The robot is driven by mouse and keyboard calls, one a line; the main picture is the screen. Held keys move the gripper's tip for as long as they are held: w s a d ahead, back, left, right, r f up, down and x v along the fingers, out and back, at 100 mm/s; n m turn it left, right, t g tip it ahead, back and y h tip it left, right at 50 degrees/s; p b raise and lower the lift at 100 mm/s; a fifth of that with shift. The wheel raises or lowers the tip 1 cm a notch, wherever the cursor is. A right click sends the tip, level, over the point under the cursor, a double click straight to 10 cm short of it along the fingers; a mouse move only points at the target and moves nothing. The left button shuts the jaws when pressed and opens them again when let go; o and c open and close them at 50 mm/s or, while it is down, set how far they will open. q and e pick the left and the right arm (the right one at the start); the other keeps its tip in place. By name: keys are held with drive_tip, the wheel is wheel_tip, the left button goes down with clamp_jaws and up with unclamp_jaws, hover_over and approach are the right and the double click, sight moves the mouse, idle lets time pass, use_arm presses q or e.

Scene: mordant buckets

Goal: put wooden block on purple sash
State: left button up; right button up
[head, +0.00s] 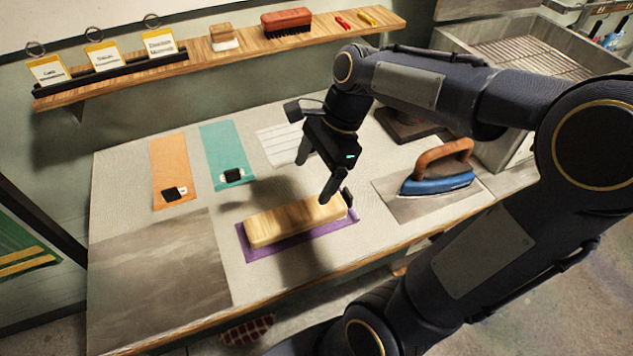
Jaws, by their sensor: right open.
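The wooden block (290,221) is a long pale bar with rounded edges. It lies lengthwise over the purple sash (300,243) and appears to rest on it. My right gripper (314,182) is open and empty, just above and behind the block's right end. One fingertip is close to the block's top; I cannot tell whether it touches. A small black piece (347,197) shows at the block's right end. My left gripper is not in view.
An orange sash (170,160) and a teal sash (222,145), each with a black clip, lie behind left. A blue iron (437,181) stands on a plate at right. A grey sheet (155,265) covers the front left. A wall shelf (220,55) and metal sink (520,50) are behind.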

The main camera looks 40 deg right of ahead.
drive_tip(key=s+a+f+n+t, duration=0.1)
drive_tip(key=s+a+n+t, duration=0.1)
drive_tip(key=s+n, duration=0.3)
drive_tip(key=s+a+n+t, duration=0.2)
drive_tip(key=s+a+n, duration=0.2)
drive_tip(key=n, duration=0.9)
drive_tip(key=shift+s+a+f, duration=0.15)
drive_tip(key=shift+s+f, duration=0.2)
drive_tip(key=shift+s, duration=0.25)
